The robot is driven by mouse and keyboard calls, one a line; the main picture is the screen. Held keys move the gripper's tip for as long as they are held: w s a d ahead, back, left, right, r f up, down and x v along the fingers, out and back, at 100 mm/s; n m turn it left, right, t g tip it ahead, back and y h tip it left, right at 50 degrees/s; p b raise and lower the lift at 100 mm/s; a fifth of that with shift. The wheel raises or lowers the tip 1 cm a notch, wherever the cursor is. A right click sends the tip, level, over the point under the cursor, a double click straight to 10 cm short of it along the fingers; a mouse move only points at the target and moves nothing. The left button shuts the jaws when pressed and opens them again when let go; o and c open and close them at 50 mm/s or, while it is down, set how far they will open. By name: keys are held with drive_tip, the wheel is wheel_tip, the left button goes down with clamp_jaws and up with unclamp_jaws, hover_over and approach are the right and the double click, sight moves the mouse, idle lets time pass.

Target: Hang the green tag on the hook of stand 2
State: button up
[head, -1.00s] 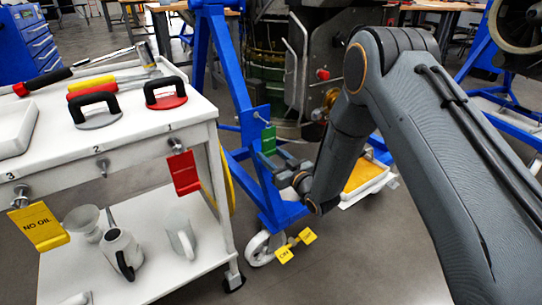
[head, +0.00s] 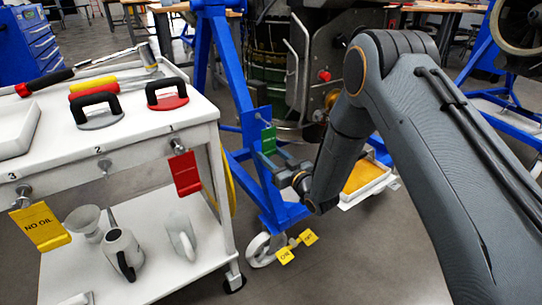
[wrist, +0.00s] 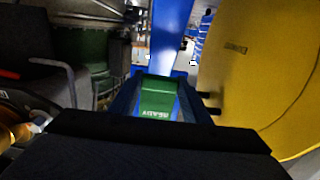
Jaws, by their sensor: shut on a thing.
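A green tag (head: 270,141) is upright in front of the blue upright of a stand (head: 248,135) in the head view. My gripper (head: 266,161) is shut on its lower part. In the wrist view the green tag (wrist: 158,98) sits between the fingers, with lettering at its near end and the blue post beyond it. A small blue plate (head: 256,117) on the stand is close behind the tag. The hook is not clear, and I cannot tell whether the tag touches it. No stand number is readable.
A white cart (head: 130,155) on the left has numbered hooks; a red tag (head: 185,174) and a yellow tag (head: 40,226) hang there. A large yellow surface (wrist: 260,70) is close on the wrist view's right.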

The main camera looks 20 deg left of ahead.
drive_tip(key=shift+a, duration=0.1)
drive_tip(key=o, duration=1.7)
drive_tip(key=shift+o, duration=0.2)
drive_tip(key=p+v, duration=0.3)
drive_tip(key=v, duration=0.4)
